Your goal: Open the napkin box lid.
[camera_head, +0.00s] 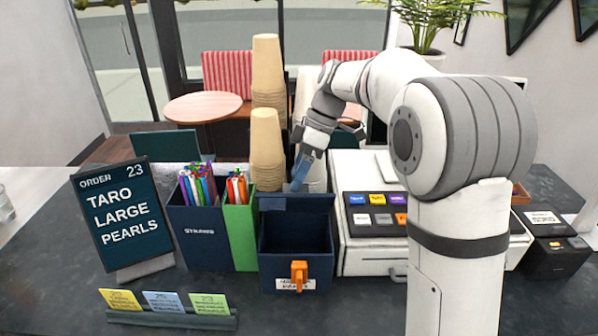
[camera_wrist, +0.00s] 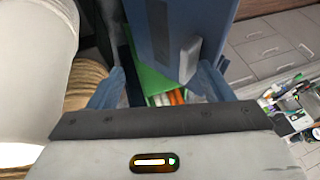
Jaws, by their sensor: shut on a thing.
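The napkin box (camera_head: 267,262) is a dark navy box at the middle of the counter, with an orange handle (camera_head: 299,274) and a white label on its front. Its lid (camera_head: 284,203) is raised at the back, and the dark inside of the box shows. My gripper (camera_head: 300,178) is above the back of the box, fingers pointing down, by the lid's upper edge. In the wrist view, a blue panel (camera_wrist: 170,30), apparently the lid, lies between the blue fingers of my gripper (camera_wrist: 163,86), which are shut on it. The exact contact is partly hidden.
Left of the box stand a straw holder (camera_head: 205,235) and an order sign (camera_head: 122,215). Tall stacks of cups (camera_head: 267,150) stand behind. A white machine with coloured buttons (camera_head: 375,209) is close on the right. A card stand (camera_head: 170,315) lies in front.

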